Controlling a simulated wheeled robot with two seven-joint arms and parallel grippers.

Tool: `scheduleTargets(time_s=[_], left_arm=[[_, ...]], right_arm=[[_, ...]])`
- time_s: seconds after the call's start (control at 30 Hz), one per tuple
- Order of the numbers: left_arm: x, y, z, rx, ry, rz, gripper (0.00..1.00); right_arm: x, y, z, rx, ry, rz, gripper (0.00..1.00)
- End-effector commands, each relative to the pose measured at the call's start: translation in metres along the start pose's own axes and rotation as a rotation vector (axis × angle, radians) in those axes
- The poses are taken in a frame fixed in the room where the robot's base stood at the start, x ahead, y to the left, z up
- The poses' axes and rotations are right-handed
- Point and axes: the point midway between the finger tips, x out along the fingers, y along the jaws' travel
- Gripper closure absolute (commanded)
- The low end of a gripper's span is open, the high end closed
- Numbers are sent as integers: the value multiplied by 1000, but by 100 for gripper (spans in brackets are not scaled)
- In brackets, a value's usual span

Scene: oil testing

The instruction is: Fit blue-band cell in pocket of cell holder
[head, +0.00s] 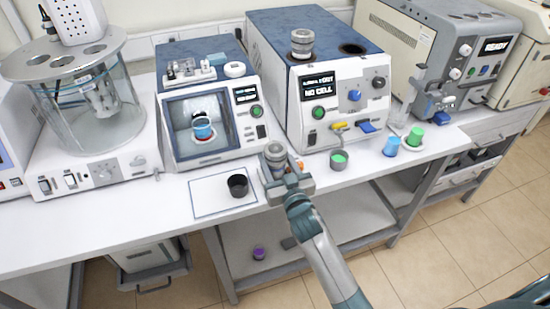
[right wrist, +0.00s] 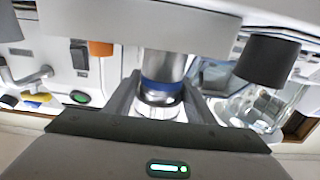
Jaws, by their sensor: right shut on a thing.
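My right gripper (head: 277,172) is shut on a grey metal cell (head: 274,155), near the table's front edge, right of the black cup. In the right wrist view this cell shows a blue band (right wrist: 162,86) between the fingers (right wrist: 160,105). The cell looks about upright; I cannot tell whether it clears the table. I cannot tell for sure which part is the cell holder. My left gripper is not in view.
A black cup (head: 238,186) stands on a white mat (head: 207,198). A grey cup with green contents (head: 339,160), a blue cup (head: 391,146) and a green cup (head: 414,137) stand to the right. A glass bath (head: 80,100) and a windowed instrument (head: 205,105) stand left.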

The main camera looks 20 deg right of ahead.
Motion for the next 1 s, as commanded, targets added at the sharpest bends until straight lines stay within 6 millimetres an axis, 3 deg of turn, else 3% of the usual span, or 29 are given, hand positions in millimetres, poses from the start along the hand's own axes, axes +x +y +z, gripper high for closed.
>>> scheduleTargets(time_s=[1.0], left_arm=[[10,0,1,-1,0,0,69]], right_arm=[[0,0,14,1,3,0,80]])
